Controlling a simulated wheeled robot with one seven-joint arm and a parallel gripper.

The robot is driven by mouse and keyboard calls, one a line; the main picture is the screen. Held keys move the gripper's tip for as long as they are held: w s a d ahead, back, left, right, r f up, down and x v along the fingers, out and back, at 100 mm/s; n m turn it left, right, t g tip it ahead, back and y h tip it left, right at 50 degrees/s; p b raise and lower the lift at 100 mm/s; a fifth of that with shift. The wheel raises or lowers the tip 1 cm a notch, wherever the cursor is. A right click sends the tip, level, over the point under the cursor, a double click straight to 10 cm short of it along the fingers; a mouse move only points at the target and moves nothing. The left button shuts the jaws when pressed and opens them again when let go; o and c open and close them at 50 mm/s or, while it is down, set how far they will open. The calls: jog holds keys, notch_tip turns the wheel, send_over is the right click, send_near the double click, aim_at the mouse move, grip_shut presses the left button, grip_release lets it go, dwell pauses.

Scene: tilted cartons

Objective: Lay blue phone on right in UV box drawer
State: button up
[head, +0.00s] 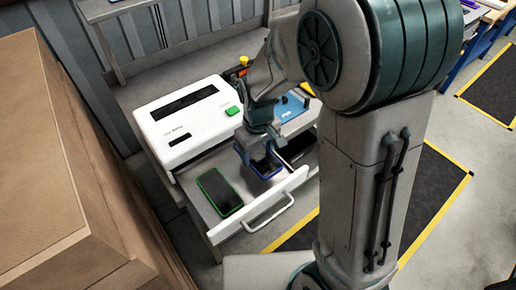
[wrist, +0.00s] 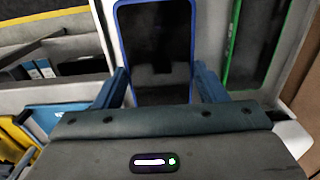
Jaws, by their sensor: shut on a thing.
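The white UV box (head: 180,120) has its drawer (head: 294,186) pulled out toward the front. A green-edged phone (head: 220,191) lies in the left part of the drawer, dark screen up. The blue phone (head: 268,168) is over the drawer's right part, screen up, partly hidden by my gripper (head: 256,150). In the wrist view, my gripper's fingers close on the long edges of the blue phone (wrist: 154,40), with the green phone (wrist: 257,40) apart on the right. I cannot tell if the blue phone touches the drawer floor.
The drawer handle (head: 269,212) sticks out in front. A blue item (head: 291,108) with white lettering lies right of the box. A green button (head: 232,111) is on the box top. Large brown cartons (head: 50,150) stand close on the left.

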jog(key=shift+f+b, duration=1.8)
jog(key=shift+f, duration=0.8)
jog(key=shift+f, duration=0.2)
jog(key=o, duration=1.2)
jog(key=shift+c, duration=0.2)
notch_tip(320, 180, up, 14)
jog(key=shift+b, duration=0.4)
jog(key=s+d+m+t, duration=0.3)
jog(key=s+d+m, duration=0.3)
jog(key=s+d, duration=0.6)
jog(key=shift+s+m, duration=0.4)
